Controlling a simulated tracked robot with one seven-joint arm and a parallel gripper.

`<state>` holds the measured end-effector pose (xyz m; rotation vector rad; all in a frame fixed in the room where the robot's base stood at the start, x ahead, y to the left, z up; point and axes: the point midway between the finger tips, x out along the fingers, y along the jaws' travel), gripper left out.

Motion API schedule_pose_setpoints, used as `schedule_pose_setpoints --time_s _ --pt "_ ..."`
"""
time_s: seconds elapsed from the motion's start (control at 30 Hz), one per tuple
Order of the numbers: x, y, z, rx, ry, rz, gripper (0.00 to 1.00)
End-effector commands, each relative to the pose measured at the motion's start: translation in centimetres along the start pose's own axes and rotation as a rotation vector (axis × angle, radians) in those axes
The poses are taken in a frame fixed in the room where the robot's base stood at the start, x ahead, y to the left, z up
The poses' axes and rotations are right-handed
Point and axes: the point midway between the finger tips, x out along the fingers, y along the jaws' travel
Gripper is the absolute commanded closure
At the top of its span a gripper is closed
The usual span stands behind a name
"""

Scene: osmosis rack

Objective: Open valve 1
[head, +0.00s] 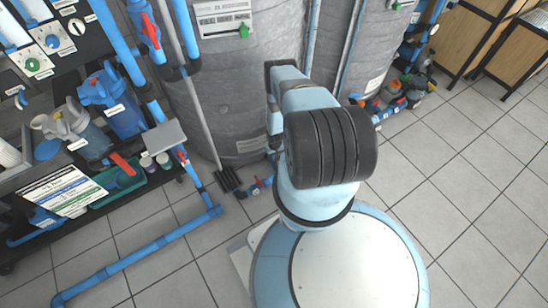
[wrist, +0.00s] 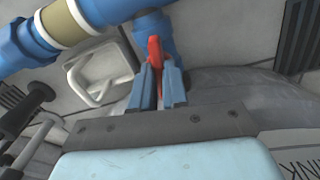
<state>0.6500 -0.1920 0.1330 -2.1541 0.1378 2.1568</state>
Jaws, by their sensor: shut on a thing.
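In the wrist view, my gripper (wrist: 159,82) is shut on a red valve handle (wrist: 154,50), with its two blue-grey fingers on either side of it. The handle sits against a blue valve body (wrist: 152,22) on blue piping. I cannot read a label that tells which valve this is. In the head view my arm hides the gripper and the held handle. A blue valve with a red part (head: 257,188) shows low, just left of my arm.
Large grey tanks (head: 225,95) stand behind my arm. A rack with blue filter housings (head: 125,112) and another red-handled valve (head: 150,30) is at left. A blue pipe (head: 140,255) runs low across the left floor. The tiled floor (head: 470,190) at right is clear.

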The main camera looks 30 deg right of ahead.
Motion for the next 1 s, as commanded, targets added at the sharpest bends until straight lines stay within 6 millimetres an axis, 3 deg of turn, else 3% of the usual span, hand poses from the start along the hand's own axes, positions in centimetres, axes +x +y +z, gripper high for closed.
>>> schedule_pose_setpoints --time_s 0.33,0.9,0.93,1.0 --pt "-0.05 0.0 -0.21 -0.149 0.004 0.001 1.0" --pt "-0.07 -0.04 -0.26 -0.179 0.005 0.001 1.0" --pt "-0.07 -0.04 -0.26 -0.179 0.005 0.001 0.84" --pt "-0.06 -0.04 -0.25 -0.179 0.004 0.001 0.78"
